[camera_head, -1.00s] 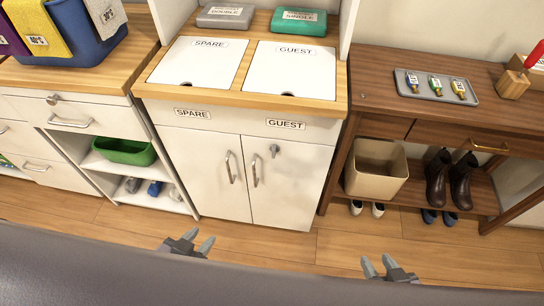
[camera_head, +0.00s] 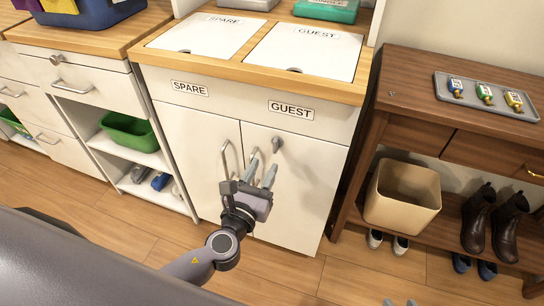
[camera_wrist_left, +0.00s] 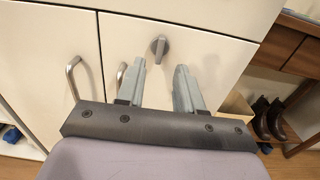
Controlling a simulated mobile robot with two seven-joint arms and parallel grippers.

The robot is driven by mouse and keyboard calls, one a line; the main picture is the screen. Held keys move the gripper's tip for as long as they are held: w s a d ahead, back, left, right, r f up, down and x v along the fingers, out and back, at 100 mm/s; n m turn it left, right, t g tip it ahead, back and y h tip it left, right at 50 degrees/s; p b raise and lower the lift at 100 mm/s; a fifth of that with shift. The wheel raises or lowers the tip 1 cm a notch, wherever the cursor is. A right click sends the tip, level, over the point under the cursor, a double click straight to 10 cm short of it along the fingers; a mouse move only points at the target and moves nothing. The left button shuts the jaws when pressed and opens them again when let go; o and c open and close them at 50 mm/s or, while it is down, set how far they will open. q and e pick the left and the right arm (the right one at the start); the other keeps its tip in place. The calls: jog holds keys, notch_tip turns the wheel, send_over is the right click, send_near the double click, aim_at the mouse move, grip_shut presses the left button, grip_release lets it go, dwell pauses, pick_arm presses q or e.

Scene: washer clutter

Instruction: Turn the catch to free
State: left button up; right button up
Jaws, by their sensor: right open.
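The catch (camera_head: 277,144) is a grey turn knob high on the right-hand white cupboard door (camera_head: 308,185), under the GUEST label. In the left wrist view the catch (camera_wrist_left: 159,46) shows a round base with an upright-looking lever. My left gripper (camera_head: 264,160) is in front of this door, just below the catch. Its fingers (camera_wrist_left: 160,68) are open and empty, pointing toward the catch and apart from it. Only the fingertips of my right gripper (camera_head: 399,302) show at the bottom edge; it is open.
Bar handles (camera_head: 226,160) stand out from the doors close to my left gripper. Another knob (camera_head: 56,60) is on the left drawer. A beige bin (camera_head: 402,195) and boots (camera_head: 492,220) sit under the brown table (camera_head: 400,95).

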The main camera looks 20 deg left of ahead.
aim_at(274, 147)
pick_arm(q)
jog(key=w, duration=0.6)
jog(key=shift+w+d, duration=0.15)
jog(key=shift+w, duration=0.2)
grip_shut()
